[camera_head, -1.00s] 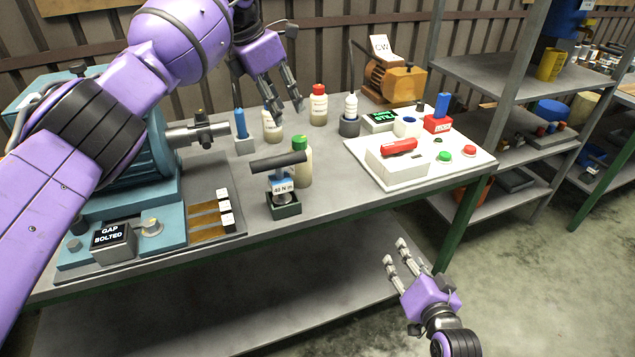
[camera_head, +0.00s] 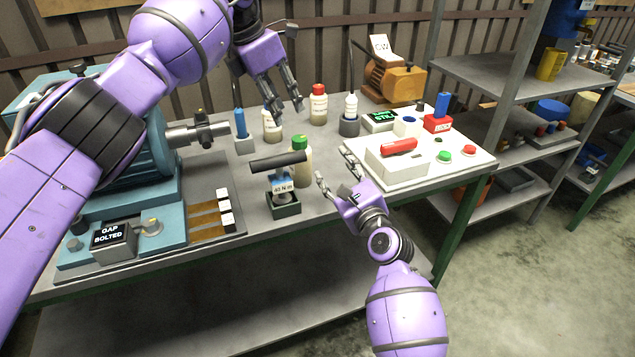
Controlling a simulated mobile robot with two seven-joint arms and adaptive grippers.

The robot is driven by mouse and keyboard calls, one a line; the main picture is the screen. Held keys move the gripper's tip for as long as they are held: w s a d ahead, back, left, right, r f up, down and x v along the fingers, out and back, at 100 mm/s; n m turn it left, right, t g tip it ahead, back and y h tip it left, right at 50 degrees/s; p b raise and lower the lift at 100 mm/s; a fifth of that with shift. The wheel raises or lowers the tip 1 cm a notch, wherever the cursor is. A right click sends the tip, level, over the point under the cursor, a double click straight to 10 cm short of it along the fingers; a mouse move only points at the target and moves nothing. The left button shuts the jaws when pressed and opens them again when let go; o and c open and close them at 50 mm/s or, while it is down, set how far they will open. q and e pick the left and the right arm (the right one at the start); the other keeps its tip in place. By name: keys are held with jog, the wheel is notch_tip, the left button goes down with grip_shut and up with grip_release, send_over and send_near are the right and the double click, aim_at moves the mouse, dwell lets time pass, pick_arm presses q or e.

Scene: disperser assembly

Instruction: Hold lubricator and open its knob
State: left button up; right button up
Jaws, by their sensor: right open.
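Several small bottles stand on the bench, and I cannot tell which one is the lubricator. They are a green-capped bottle (camera_head: 301,167), a red-capped bottle (camera_head: 318,106), a white-topped bottle in a dark holder (camera_head: 350,115), and a pale bottle (camera_head: 271,128) whose top is hidden behind my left gripper. My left gripper (camera_head: 289,112) points down over the back of the bench with its fingers apart and nothing seen between them. My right gripper (camera_head: 333,168) is open and empty at the bench's front edge, to the right of the green-capped bottle and apart from it.
A black-handled tool marked 40 N m (camera_head: 282,183) stands in front of the green-capped bottle. A teal machine (camera_head: 150,165) fills the left. A white panel with buttons (camera_head: 460,168) lies at the right, with an orange motor (camera_head: 395,80) behind it.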

aim_at(305, 167)
jog(key=a+m, duration=0.1)
jog(key=s+a+f+m, duration=0.1)
jog(key=a+m+y, duration=0.1)
jog(key=a, duration=0.1)
jog(key=shift+s+f+m+g, duration=0.25)
jog(key=shift+f+m+g, duration=0.05)
jog(key=shift+a, duration=0.25)
jog(key=x, duration=0.7)
jog(key=shift+w+a, duration=0.15)
jog(key=shift+w, duration=0.15)
jog(key=c, duration=1.2)
jog(key=shift+c, duration=0.2)
